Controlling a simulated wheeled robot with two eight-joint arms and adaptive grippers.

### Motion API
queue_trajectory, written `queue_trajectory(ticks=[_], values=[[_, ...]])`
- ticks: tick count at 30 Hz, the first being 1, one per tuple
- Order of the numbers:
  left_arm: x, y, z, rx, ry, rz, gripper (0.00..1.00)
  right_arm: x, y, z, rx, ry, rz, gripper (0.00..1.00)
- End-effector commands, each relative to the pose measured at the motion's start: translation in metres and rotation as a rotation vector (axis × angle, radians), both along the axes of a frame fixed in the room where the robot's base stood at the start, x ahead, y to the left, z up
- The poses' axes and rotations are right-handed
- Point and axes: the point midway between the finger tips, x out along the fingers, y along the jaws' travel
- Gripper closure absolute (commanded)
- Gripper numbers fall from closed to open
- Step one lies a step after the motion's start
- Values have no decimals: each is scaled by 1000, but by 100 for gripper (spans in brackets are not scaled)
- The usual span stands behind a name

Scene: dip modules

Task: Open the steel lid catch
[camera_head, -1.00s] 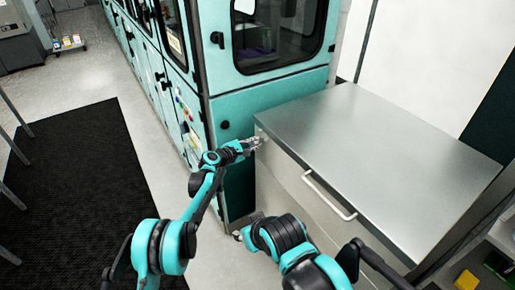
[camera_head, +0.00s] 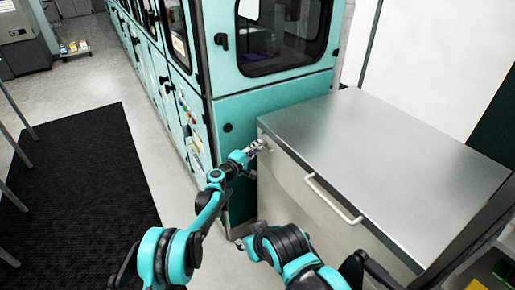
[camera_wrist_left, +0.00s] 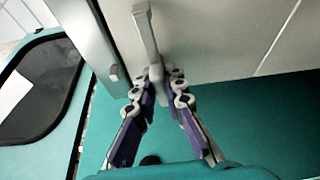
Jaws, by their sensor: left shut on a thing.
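The steel chest's lid (camera_head: 385,150) lies flat and closed in the head view, with a pale bar handle (camera_head: 332,198) on the chest's front. The lid catch is a grey metal lever (camera_wrist_left: 147,35) at the front's left end, close under the lid edge. My left gripper (camera_head: 258,146) is at that corner. In the wrist view its two purple-and-grey fingers (camera_wrist_left: 164,82) close on the lower end of the lever. In the head view the catch is small and mostly covered.
A teal machine cabinet (camera_head: 270,106) with a dark window stands right beside the chest's left end, close to my left gripper. A black floor mat (camera_head: 75,185) lies at the left. Shelving with a yellow item (camera_head: 476,285) is at the lower right.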

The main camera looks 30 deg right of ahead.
Motion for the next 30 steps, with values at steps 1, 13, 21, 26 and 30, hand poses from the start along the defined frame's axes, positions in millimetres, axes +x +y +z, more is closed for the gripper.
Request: queue_trajectory(ticks=[1, 13, 21, 26, 30], values=[[-1, -1, -2, 2, -7, -3, 100, 0, 0, -1, 0, 0, 0, 60], [-1, -1, -1, 3, -16, -4, 100, 0, 0, -1, 0, 0, 0, 60], [-1, 0, -1, 2, -16, -3, 67, 0, 0, -1, 0, 0, 0, 60], [-1, 0, -1, 2, -15, -2, 67, 0, 0, -1, 0, 0, 0, 60], [-5, 10, 0, 2, -15, -1, 67, 0, 0, -1, 0, 0, 0, 60]])
